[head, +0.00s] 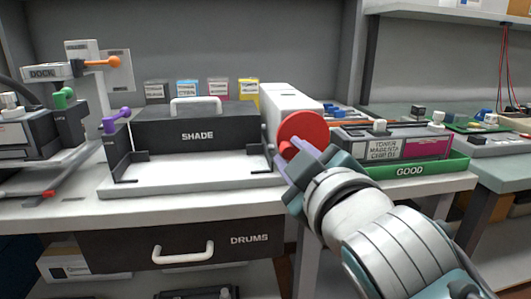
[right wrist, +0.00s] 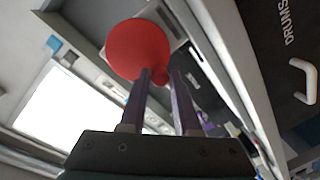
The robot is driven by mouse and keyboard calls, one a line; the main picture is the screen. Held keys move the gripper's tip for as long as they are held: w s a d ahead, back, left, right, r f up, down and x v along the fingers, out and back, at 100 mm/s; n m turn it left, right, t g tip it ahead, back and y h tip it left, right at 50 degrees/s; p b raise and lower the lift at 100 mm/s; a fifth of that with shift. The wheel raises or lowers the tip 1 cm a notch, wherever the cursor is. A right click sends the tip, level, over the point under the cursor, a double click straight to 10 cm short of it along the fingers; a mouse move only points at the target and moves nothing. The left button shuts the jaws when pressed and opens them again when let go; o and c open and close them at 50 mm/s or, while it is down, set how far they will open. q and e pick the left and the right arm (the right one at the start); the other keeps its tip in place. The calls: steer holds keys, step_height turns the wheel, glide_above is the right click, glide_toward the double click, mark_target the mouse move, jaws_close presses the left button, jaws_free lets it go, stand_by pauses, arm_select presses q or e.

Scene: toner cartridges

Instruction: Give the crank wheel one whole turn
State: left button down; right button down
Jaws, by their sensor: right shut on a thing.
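The crank wheel (head: 304,127) is a red disc at the right end of the black SHADE unit (head: 240,131), in front of a white housing (head: 290,100). It also shows in the right wrist view (right wrist: 138,48). My right gripper (head: 291,158) reaches it from the lower right. Its purple fingers are shut on the wheel's small red handle (right wrist: 159,72), at the lower edge of the disc in the head view. The fingers partly hide the handle. My left gripper is out of view.
A green GOOD tray (head: 420,170) holding a toner magenta cartridge (head: 385,150) stands close right of my right arm. A DRUMS drawer (head: 130,252) with a white handle is below the bench. Coloured levers and a DOCK unit (head: 45,71) stand at left.

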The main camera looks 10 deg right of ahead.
steer(key=shift+r, duration=0.1)
stand_by(0.4)
steer(key=c, duration=0.6)
jaws_free()
steer(key=shift+s, duration=0.1)
steer(key=s, duration=0.3)
steer(key=s+p, duration=0.1)
steer(key=s, duration=0.2)
steer(key=s+d+p, duration=0.1)
steer(key=s, duration=0.2)
steer(key=shift+s+r, duration=0.35)
steer(key=shift+r, duration=0.05)
steer(key=shift+f, duration=0.1)
steer(key=shift+c, duration=0.2)
